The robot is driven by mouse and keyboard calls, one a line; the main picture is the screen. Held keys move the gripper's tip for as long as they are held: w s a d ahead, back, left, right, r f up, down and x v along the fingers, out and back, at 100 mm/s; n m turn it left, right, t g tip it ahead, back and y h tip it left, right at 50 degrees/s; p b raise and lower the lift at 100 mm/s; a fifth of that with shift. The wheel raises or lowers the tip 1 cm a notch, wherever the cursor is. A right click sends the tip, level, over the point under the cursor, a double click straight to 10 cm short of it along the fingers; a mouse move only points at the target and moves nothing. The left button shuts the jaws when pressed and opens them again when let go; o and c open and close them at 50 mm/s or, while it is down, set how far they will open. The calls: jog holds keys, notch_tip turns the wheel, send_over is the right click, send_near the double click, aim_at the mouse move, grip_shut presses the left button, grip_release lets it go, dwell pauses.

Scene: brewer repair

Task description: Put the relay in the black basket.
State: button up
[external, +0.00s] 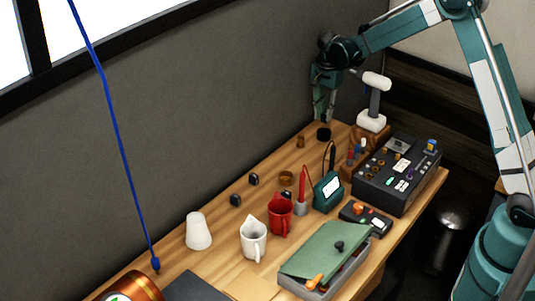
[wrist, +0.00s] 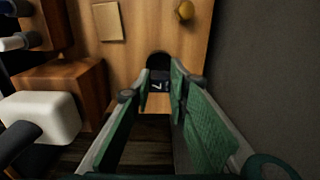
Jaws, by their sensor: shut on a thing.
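My gripper (external: 322,116) points down at the far end of the table. In the wrist view, my gripper (wrist: 160,88) is shut on a small dark block with a white mark like a 7, which looks like the relay (wrist: 157,85). I cannot make out the relay in the external view. A small round black container, apparently the black basket (external: 323,134), stands on the table just below the fingertips. In the wrist view the basket (wrist: 158,59) shows just beyond the relay and is partly hidden by the fingers. I cannot tell whether the relay touches it.
A wooden block (external: 369,138) and a white-headed tool (external: 375,95) stand close right. A dark control box (external: 397,173) sits farther right. Small dark blocks (external: 253,179), mugs (external: 280,214) and a green-lidded box (external: 325,258) lie nearer. The grey wall is close behind.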

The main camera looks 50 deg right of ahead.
jog(key=shift+f+b, duration=0.7)
jog(key=shift+f, duration=2.6)
jog(key=o, duration=0.9)
jog(key=shift+r, duration=0.15)
jog(key=shift+r+p, duration=0.7)
jog(key=shift+r, duration=2.65)
